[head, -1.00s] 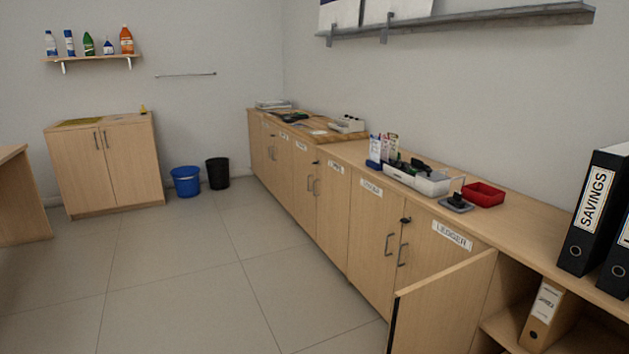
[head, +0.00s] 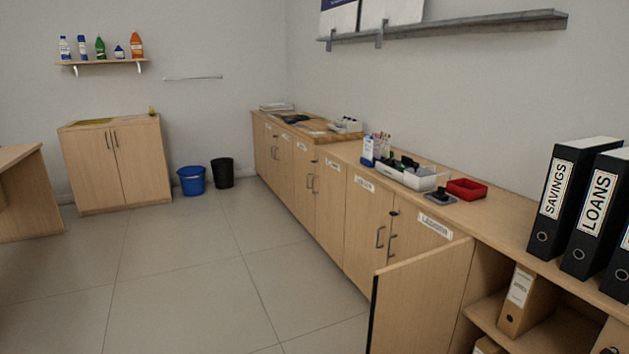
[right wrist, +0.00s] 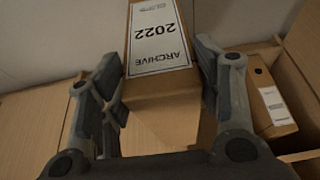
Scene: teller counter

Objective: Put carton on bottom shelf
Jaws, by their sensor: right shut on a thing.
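A brown carton (right wrist: 160,92) with a white label reading ARCHIVE 2022 fills the upper middle of the right wrist view. My right gripper (right wrist: 160,60) is shut on it, with one finger along each side. The carton's far end is cut off by the frame's top edge. The open shelf unit (head: 478,308) stands at the lower right in the head view, and its bottom shelf is mostly below the frame. My right gripper cannot be made out in the head view. My left gripper is not in view.
A wooden door (head: 418,295) stands open left of the shelves. A tan file box (head: 522,300) stands on a shelf, also visible in the right wrist view (right wrist: 268,100). Black binders (head: 572,200), a red tray (head: 467,189) and a white tray (head: 415,178) sit on the counter.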

